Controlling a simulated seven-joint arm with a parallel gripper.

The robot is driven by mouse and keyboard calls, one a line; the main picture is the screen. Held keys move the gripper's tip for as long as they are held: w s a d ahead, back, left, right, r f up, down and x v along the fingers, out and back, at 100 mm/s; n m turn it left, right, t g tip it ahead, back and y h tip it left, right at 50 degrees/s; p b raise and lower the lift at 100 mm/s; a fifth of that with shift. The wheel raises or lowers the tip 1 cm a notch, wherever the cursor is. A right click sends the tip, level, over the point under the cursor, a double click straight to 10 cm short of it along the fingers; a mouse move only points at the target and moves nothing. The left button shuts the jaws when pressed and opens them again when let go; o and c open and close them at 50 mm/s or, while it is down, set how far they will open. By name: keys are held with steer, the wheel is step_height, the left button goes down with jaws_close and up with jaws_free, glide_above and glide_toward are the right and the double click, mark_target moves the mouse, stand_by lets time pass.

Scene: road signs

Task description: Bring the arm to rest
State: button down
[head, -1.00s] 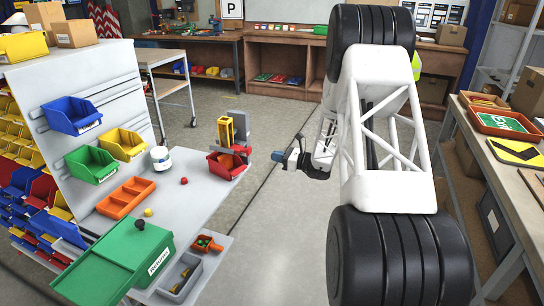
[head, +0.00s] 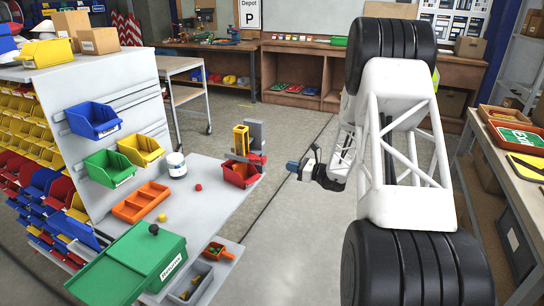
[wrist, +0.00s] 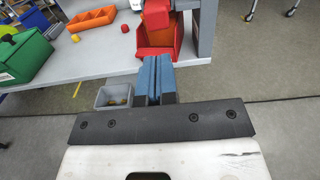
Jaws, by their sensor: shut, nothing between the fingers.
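My gripper (head: 293,165) hangs in the open space to the right of the grey workbench (head: 225,205) in the head view. In the wrist view its two blue fingers (wrist: 156,80) are together with nothing between them. My white arm with black rollers fills the right middle of the head view. The gripper is apart from the bench and touches nothing that I can see. The red bin (head: 240,174) at the bench's right end shows just beyond the fingertips in the wrist view (wrist: 158,48).
A yellow and grey device (head: 242,140) stands at the red bin. An orange tray (head: 140,202), a white jar (head: 176,164), a green box (head: 150,255) and a red ball (head: 198,187) are on the bench. The floor between is clear.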

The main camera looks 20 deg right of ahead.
steer(key=s+a+r+n+g+h, duration=0.1)
steer(key=s+a+r+n+g, duration=0.4)
steer(key=s+a+r+n, duration=0.4)
steer(key=s+a+r+n+g+h, duration=0.1)
steer(key=s+a+r+n+g, duration=0.45)
steer(key=s+a, duration=0.7)
steer(key=s+a+r+n+h, duration=0.1)
steer(key=s+r+n+h, duration=0.1)
steer(key=s, duration=0.8)
steer(key=s+a+r+n+h, duration=0.1)
steer(key=s+n+h, duration=0.4)
steer(key=s, duration=0.5)
steer(key=s+a+r+n+h, duration=0.1)
steer(key=s+r+n+h, duration=0.2)
steer(key=s, duration=0.8)
steer(key=shift+r+n+h, duration=0.2)
steer(key=shift+n+h, duration=0.3)
steer(key=shift+n, duration=0.65)
